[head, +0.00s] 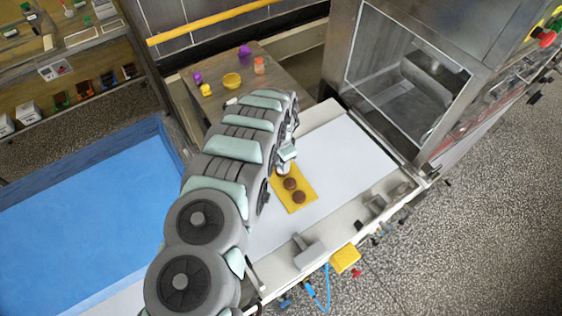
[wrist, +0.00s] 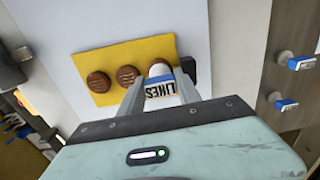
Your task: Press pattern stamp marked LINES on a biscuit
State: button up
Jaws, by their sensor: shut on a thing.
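My gripper (wrist: 160,88) is shut on a white stamp with a label reading LINES (wrist: 162,89). The stamp is at the right-hand biscuit (wrist: 158,64) and covers part of it; I cannot tell whether it touches. The left biscuit (wrist: 98,82) and the middle biscuit (wrist: 127,75) lie uncovered in a row on the yellow mat (wrist: 110,55). The middle one seems to bear faint marks. In the head view the brown biscuits (head: 299,197) lie on the mat (head: 308,190), and my gripper (head: 285,160) is at the row's far end.
A small black object (wrist: 188,69) stands right beside the mat. Two blue-and-white items (wrist: 302,62) (wrist: 287,105) are on a wooden surface at right. The white belt (head: 345,155) has free room right of the mat. A steel machine with a window (head: 405,85) stands behind it.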

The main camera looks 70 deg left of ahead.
dwell(0.5)
jog(key=shift+r+p, duration=1.45)
jog(key=shift+r, duration=2)
jog(key=shift+w, duration=0.1)
